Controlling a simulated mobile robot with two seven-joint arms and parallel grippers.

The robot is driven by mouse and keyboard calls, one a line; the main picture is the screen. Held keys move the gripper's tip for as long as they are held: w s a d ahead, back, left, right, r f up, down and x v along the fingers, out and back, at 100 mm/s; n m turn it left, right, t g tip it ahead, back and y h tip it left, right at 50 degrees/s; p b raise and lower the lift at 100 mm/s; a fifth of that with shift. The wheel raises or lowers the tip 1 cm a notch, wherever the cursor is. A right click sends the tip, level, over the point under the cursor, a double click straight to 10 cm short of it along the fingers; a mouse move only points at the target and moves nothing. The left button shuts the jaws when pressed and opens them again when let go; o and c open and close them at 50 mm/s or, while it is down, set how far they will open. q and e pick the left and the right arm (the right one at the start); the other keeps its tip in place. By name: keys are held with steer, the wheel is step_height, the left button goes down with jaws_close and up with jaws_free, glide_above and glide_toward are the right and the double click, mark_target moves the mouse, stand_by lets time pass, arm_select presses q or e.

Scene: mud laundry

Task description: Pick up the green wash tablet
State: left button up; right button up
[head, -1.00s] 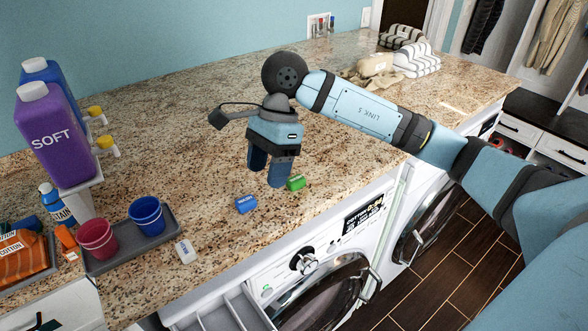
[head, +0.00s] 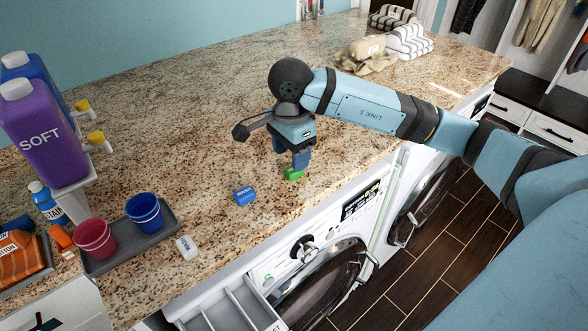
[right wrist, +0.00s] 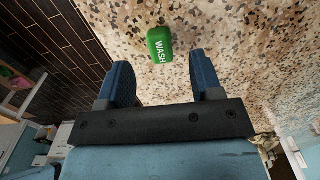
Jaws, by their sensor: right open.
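The green wash tablet (head: 293,174) lies on the speckled granite counter near its front edge, partly hidden behind a finger of my right gripper in the head view. In the right wrist view the green wash tablet (right wrist: 160,44), marked WASH, lies just beyond and between the two fingertips. My right gripper (head: 292,156) points down over it; in the wrist view its blue fingers (right wrist: 160,75) are apart with nothing between them. My left gripper does not show.
A blue tablet (head: 245,195) and a white tablet (head: 187,247) lie to the left on the counter. A grey tray (head: 122,258) holds a red cup (head: 95,238) and a blue cup (head: 145,214). A washer (head: 318,265) with an open drawer stands below the counter.

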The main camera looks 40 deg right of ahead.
steer(key=f, duration=0.2)
steer(key=f+p, duration=0.1)
steer(key=shift+d+f, duration=0.25)
steer(key=shift+f, duration=0.45)
steer(key=shift+c, duration=0.2)
steer(key=c, duration=1)
steer(key=shift+o, duration=0.2)
steer(key=shift+r, duration=0.15)
